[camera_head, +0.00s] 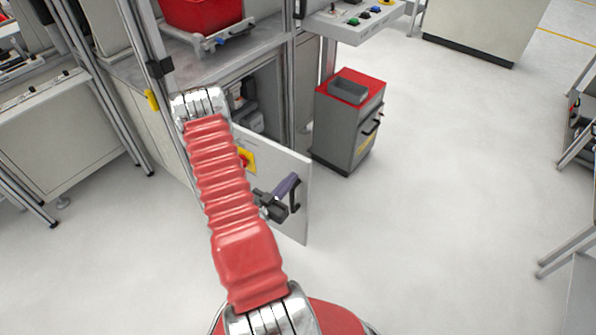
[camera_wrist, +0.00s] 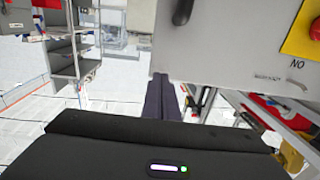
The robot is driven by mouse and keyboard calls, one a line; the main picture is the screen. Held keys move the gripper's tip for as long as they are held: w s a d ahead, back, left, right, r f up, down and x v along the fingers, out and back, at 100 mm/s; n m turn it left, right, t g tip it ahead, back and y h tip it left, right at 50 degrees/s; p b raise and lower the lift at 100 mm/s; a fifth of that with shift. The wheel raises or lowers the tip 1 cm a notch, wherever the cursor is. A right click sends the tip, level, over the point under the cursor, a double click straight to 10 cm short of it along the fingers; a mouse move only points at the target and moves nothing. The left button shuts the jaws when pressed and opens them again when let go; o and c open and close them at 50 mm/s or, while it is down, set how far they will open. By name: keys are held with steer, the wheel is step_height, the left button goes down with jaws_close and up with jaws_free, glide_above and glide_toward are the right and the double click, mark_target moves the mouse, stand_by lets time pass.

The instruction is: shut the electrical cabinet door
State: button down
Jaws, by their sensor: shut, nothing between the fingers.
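The electrical cabinet door (camera_head: 291,168) is a light grey panel standing open, swung out from the cabinet, with the interior (camera_head: 262,95) showing behind it. On it are a yellow and red switch (camera_head: 246,160) and a dark handle (camera_head: 295,195). My gripper (camera_head: 287,185) is shut and empty, in front of the door beside the handle in the head view. In the wrist view its dark fingers (camera_wrist: 162,98) are together by an edge of the door (camera_wrist: 235,45). The handle (camera_wrist: 182,12) and switch (camera_wrist: 304,32) also show there. I cannot tell whether the fingers touch the door.
A grey drawer unit (camera_head: 345,125) with a red top and a grey tray stands right of the door. A workbench with a red bin (camera_head: 200,14) is above the cabinet. A control panel (camera_head: 352,20) juts out at the top. The floor (camera_head: 440,210) at right is clear.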

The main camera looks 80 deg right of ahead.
mark_target(303, 165)
steer(key=x, duration=0.4)
steer(key=shift+d, duration=0.3)
